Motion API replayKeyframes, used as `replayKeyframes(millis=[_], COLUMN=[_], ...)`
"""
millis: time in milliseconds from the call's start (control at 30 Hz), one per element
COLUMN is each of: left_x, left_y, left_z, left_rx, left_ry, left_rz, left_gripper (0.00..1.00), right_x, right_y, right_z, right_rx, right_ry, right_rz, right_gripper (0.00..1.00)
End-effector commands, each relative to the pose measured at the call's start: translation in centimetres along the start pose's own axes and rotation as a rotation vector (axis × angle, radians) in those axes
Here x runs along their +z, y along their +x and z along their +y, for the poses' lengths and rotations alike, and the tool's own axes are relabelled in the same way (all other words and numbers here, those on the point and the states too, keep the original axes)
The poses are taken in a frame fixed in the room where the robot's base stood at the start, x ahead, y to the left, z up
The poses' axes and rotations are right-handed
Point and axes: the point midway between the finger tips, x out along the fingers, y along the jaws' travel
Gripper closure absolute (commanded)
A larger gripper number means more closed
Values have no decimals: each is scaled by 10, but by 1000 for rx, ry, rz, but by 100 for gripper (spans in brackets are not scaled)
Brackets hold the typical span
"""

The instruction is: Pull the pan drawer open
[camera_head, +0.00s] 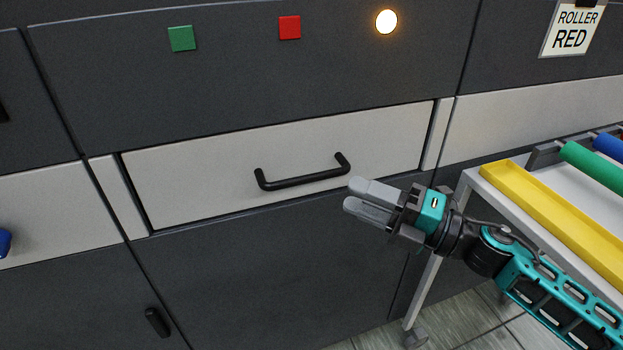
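The pan drawer (215,172) is a light grey panel set in the dark machine front, and it sits flush with the panels around it. Its black bar handle (305,181) is fixed right of the drawer's middle. My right gripper (350,195) comes in from the lower right. Its two grey fingers point left toward the handle and stand a little apart, with nothing between them. The fingertips show just right of and below the handle's right end, and I see no contact. My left gripper is not in view.
A green button (182,38), a red button (289,27) and a lit lamp (386,21) are above the drawer. A wheeled cart (468,178) at right carries a yellow tray (550,215) and a green roller (598,168), close to my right arm.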

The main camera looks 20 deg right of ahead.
Motion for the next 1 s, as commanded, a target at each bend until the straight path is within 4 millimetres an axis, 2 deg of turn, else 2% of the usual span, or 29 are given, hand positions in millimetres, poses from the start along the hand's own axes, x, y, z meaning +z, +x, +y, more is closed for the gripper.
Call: replayKeyframes(millis=[300, 500, 700, 1000], left_x=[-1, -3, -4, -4], left_y=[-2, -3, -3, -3], left_z=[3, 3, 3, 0], left_rx=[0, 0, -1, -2], left_ry=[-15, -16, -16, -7], left_rz=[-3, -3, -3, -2], left_gripper=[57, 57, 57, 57], right_x=[1, 1, 0, 0], right_y=[51, 75, 87, 89], right_z=[2, 1, 0, 0], right_rx=[4, 2, 1, 0], right_ry=[-1, 1, 2, 2], right_rz=[-1, -3, -2, -3], right_gripper=[62, 62, 62, 62])
